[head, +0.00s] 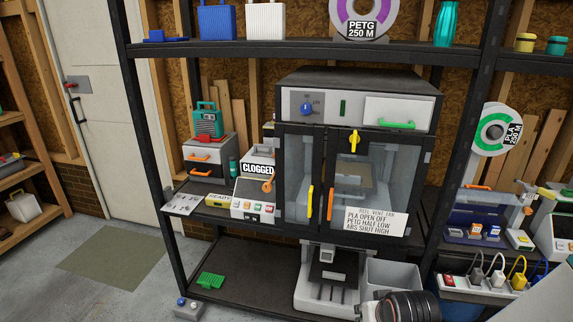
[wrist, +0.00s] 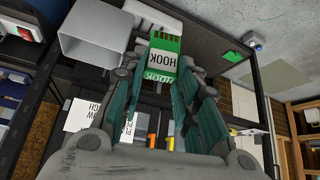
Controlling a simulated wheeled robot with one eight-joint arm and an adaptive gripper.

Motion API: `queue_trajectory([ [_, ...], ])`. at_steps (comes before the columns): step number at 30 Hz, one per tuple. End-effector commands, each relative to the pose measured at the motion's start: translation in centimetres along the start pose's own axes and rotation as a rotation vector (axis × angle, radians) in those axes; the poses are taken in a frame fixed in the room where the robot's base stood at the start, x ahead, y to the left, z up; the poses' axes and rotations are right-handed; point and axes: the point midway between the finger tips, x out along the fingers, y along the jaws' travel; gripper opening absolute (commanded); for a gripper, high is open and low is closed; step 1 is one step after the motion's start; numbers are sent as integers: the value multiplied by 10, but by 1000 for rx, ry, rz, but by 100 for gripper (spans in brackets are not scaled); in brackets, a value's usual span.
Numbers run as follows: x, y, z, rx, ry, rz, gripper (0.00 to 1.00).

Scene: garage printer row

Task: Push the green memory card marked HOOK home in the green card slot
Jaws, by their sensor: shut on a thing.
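The green memory card (wrist: 165,45) shows in the wrist view, with a white label reading HOOK. My gripper (wrist: 164,73) is shut on it, and the card sticks out beyond the fingertips. The card is clear of any slot in that view. In the head view a narrow dark green upright mark (head: 343,107) sits on the grey panel at the top of the printer cabinet (head: 360,97), right of a blue knob. I cannot tell for sure that it is the green card slot. My gripper and the card are not visible in the head view.
The cabinet has glass doors with yellow and orange handles. Below stand a white machine (head: 325,283) and a grey bin (head: 392,275), also in the wrist view (wrist: 95,40). A green piece (head: 210,281) lies on the bare lower shelf. A CLOGGED box (head: 253,205) stands left.

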Motion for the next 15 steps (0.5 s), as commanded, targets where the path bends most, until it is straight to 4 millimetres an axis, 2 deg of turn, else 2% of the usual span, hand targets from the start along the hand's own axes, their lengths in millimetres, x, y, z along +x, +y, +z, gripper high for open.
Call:
queue_trajectory([
  [15,-20,0,31,0,0,0,6],
])
